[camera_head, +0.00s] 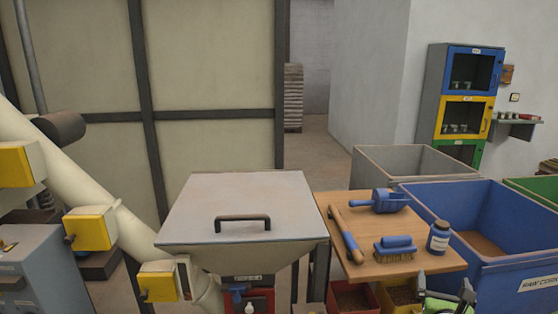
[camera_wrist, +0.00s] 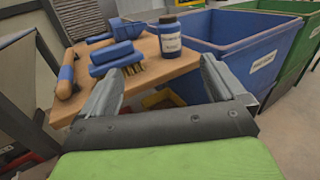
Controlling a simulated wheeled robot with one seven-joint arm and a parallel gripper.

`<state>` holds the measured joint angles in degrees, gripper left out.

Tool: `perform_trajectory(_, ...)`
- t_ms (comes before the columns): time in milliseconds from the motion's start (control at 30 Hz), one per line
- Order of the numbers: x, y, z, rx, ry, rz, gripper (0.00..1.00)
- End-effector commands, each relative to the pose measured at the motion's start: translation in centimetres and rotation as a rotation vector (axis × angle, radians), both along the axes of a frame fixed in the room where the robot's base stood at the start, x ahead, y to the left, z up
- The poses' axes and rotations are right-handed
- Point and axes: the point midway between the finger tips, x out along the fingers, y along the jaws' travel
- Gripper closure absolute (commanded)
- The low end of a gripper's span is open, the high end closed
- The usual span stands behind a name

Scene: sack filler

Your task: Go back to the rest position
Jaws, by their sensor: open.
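My gripper (camera_wrist: 160,88) fills the lower part of the wrist view, its two grey fingers spread apart with nothing between them. In the head view its tip (camera_head: 446,293) shows at the bottom right, in front of the blue bin and below the wooden shelf's right edge. No held object shows in either view.
A wooden shelf (camera_head: 343,238) carries a blue scoop (camera_head: 388,200), a blue brush (camera_head: 395,246), a wooden-handled tool (camera_head: 347,235) and a bottle (camera_head: 439,236). A blue bin (camera_head: 520,262) stands right. A lidded hopper (camera_head: 205,202) stands left of the shelf.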

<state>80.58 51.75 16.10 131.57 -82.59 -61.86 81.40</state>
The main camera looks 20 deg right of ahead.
Motion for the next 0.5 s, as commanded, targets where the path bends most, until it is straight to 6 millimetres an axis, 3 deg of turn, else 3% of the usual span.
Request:
perform_trajectory(267,3.5,4.0,2.0,-0.160,0.104,0.157,0.04)
perform_trajectory(367,5.1,6.3,2.8,-0.248,0.158,0.238,0.04)
perform_trajectory(500,7.7,11.0,4.1,-0.426,0.258,0.393,0.04)
